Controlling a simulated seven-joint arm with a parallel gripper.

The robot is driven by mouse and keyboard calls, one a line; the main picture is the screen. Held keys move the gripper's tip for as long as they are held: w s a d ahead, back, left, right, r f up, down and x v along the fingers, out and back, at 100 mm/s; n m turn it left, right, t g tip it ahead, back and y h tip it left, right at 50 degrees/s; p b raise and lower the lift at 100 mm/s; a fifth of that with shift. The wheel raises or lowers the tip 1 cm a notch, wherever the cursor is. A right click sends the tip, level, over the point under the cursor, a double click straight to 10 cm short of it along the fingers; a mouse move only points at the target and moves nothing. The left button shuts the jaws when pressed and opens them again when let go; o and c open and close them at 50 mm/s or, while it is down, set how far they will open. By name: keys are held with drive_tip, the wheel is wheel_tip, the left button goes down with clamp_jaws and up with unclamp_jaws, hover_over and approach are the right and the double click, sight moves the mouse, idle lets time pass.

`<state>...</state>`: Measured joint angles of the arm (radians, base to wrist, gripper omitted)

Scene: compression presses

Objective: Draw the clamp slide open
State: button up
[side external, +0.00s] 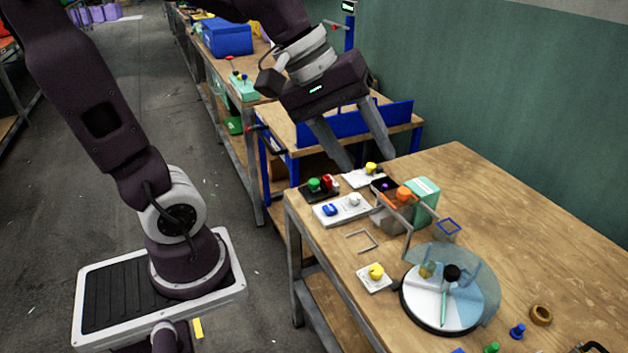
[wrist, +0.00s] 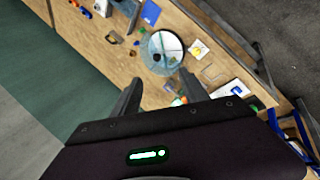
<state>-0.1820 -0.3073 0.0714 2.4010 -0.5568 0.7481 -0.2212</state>
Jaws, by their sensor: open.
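My gripper (side external: 366,160) is open and empty above the back end of the wooden workbench, its two fingers pointing down and spread apart. It also shows in the wrist view (wrist: 160,77), with bench between the fingertips. Below it stands a grey box unit (side external: 390,218) with an orange knob (side external: 403,193) on top and a thin U-shaped metal handle (side external: 408,232) at its front. It is partly hidden in the wrist view. I cannot tell for sure which part is the clamp slide. The fingers touch nothing that I can see.
A round dial under a clear cover (side external: 480,280) stands nearer the camera. The bench's right side (side external: 520,215) is mostly clear.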

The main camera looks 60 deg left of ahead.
drive_tip(key=w+a+f+n, duration=0.2)
drive_tip(key=w+a+n, duration=0.4)
drive_tip(key=w+n, duration=0.15)
drive_tip(key=n+y, duration=0.4)
drive_tip(key=n, duration=1.8)
hover_over(313, 182)
drive_tip(key=s+d, duration=0.1)
drive_tip(key=s, duration=0.2)
wheel_tip(313, 182, down, 23)
drive_tip(key=shift+g+y, duration=0.3)
drive_tip(key=shift+g, duration=0.2)
drive_tip(key=x, duration=0.7)
drive_tip(key=shift+s+a+f, duration=0.15)
drive_tip(key=shift+a, duration=0.05)
drive_tip(key=shift+f, duration=0.4)
clamp_jaws()
